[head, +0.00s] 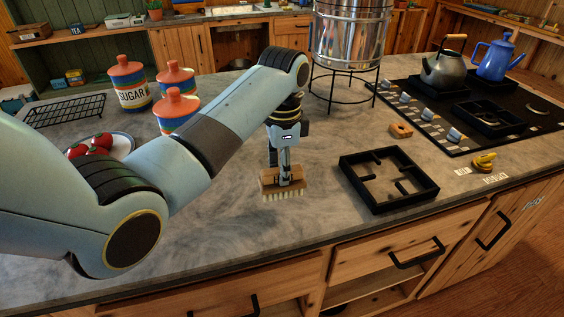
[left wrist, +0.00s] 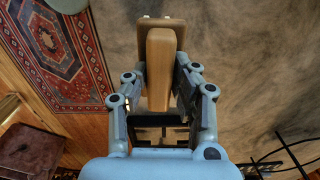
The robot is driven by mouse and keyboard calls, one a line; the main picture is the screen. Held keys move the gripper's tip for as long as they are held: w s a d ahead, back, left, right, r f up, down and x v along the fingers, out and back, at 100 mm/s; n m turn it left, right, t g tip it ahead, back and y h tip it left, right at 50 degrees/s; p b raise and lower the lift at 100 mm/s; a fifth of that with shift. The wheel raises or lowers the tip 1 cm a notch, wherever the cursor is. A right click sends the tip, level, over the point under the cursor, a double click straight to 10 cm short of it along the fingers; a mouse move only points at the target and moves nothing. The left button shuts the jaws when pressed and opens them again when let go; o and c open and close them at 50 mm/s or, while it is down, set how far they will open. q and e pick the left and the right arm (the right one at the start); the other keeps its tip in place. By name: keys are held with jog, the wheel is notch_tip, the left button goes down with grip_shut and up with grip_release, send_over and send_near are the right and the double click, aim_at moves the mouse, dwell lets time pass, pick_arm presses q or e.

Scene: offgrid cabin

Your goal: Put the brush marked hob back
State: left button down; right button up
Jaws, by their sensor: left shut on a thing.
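A wooden brush (head: 283,184) with pale bristles facing down is held over the front middle of the grey counter. I cannot tell whether the bristles touch the counter. My left gripper (head: 284,170) is shut on its wooden grip from above. In the left wrist view the brush (left wrist: 161,68) sits between the two fingers of the left gripper (left wrist: 162,85). I can read no mark on it. Small white labels (head: 495,179) lie on the counter's right front, beside a yellow object (head: 483,162); their lettering is too small to read surely. My right gripper is not in view.
A black square frame (head: 347,181) lies right of the brush. Behind it are a small tan block (head: 401,130), a metal urn on a stand (head: 346,75) and the black hob (head: 418,117) with kettles. Canisters (head: 128,85) and a tomato plate (head: 124,151) stand left.

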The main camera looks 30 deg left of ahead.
pick_arm(q)
jog(key=shift+f+b, duration=0.45)
jog(key=shift+f, duration=0.95)
jog(key=shift+f+b, duration=0.35)
jog(key=shift+f, duration=0.6)
jog(key=shift+f, duration=0.25)
jog(key=c, duration=1)
grip_release()
